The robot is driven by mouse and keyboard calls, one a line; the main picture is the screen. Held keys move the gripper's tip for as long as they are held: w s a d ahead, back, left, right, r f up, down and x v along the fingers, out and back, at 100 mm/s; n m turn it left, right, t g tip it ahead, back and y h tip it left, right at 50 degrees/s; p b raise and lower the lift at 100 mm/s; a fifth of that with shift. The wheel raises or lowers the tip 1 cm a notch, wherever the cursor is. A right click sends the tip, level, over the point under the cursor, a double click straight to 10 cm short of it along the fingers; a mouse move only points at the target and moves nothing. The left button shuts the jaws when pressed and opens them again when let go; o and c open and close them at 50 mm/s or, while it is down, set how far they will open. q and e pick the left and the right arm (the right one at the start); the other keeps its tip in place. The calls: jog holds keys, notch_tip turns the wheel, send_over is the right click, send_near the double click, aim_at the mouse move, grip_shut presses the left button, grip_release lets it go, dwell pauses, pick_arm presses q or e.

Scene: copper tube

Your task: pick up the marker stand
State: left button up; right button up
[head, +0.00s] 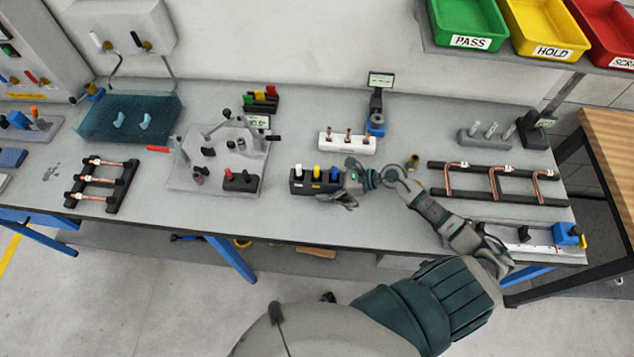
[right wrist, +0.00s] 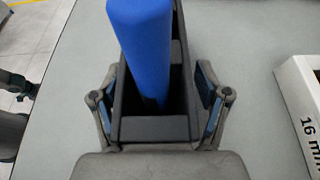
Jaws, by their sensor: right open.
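The marker stand (head: 312,187) is a dark block near the front edge of the table, holding a white, a yellow and a blue marker (head: 334,173) upright. My right gripper (head: 345,185) is at the stand's right end, beside the blue marker. In the right wrist view the open fingers (right wrist: 160,108) lie on either side of the dark stand (right wrist: 155,130), with the blue marker (right wrist: 140,45) rising between them. Small gaps seem to show between fingers and stand; contact is hard to tell. My left gripper is not in view.
A white block with copper pieces (head: 347,144) stands behind the stand, and its edge shows in the right wrist view (right wrist: 305,110). A grey fixture plate (head: 185,178) is to the left. A black rack with copper tubes (head: 497,185) is to the right.

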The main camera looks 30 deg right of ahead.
aim_at(325, 179)
jog(key=c, duration=1.3)
jog(key=shift+d+r, duration=0.1)
jog(key=shift+r, duration=0.05)
jog(key=shift+r, duration=1.6)
jog(key=s+a, duration=0.2)
jog(key=s, duration=0.2)
jog(key=s+a+r, duration=0.1)
jog(key=s+a, duration=0.2)
jog(key=s, duration=0.2)
jog(key=s+a, duration=0.3)
jog(key=s, duration=0.2)
jog(key=shift+a+r, duration=0.15)
jog(key=shift+r, duration=0.2)
jog(key=shift+w, duration=0.15)
